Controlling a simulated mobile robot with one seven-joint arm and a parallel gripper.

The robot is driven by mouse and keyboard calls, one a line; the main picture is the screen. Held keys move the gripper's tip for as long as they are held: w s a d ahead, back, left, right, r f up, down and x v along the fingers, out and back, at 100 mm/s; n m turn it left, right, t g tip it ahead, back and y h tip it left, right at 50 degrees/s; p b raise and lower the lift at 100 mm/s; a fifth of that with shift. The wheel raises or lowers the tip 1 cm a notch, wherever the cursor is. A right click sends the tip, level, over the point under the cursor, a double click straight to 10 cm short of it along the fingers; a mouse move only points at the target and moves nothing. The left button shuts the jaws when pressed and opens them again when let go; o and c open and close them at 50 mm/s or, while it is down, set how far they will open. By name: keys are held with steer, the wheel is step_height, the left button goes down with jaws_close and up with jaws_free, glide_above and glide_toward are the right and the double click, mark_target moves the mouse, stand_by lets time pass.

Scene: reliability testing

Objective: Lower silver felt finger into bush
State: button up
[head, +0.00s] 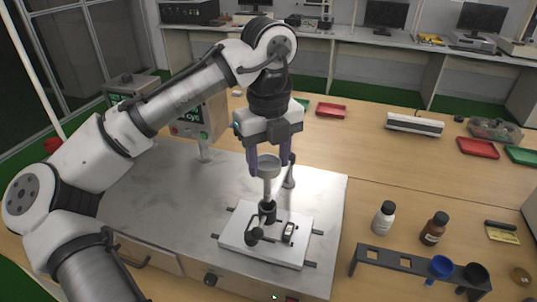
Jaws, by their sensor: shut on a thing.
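My gripper (269,166) points straight down, with its purple fingers on either side of the wide top of a silver piece. This silver felt finger (268,171) is upright, with a wide cup-like head and a narrower stem below. A dark upright cylinder, which looks like the bush (267,209), stands on a white plate (289,243) under it. The stem's lower end lines up with the bush's top in the head view. I cannot tell whether it is inside, touching or just above.
A dark knob (254,235) and a small metal fitting (288,232) are on the plate. A slim grey post (289,173) stands close behind, to the right. A white bottle (384,218), a brown bottle (434,229) and a dark rack (411,267) are to the right.

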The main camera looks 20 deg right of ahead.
mark_target(268, 191)
steer(key=shift+f, duration=0.25)
steer(key=shift+f+b, duration=0.75)
steer(key=shift+f, duration=1.05)
steer(key=shift+f+b, duration=0.5)
steer(key=shift+f, duration=1.2)
steer(key=shift+f, duration=0.15)
steer(key=shift+f, duration=0.5)
steer(key=o, duration=1.9)
